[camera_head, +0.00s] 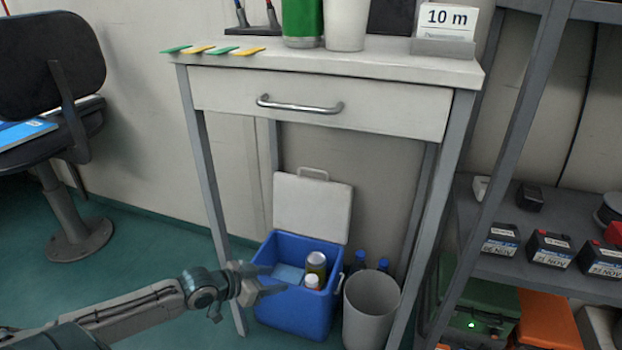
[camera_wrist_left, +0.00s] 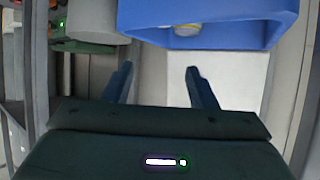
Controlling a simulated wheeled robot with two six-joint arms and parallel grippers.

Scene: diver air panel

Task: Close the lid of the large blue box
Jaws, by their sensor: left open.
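The large blue box (camera_head: 290,310) stands on the floor under the table, and its white lid (camera_head: 312,208) is open, upright at the back with a handle on top. Inside are a can, a white-capped container and something light blue. My left gripper (camera_head: 266,281) is open and empty in front of the box's left side; I cannot tell if it touches. The left wrist view shows the blue box (camera_wrist_left: 210,22) at the top and the white lid (camera_wrist_left: 238,80) below it, beyond the open fingers (camera_wrist_left: 160,82). My right gripper is not in view.
A grey bin (camera_head: 371,310) stands close to the box's right, with dark blue-capped bottles (camera_head: 358,262) behind. The table (camera_head: 320,95) with a drawer is above, its legs on both sides. A shelf (camera_head: 545,225) with boxed items is at the right.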

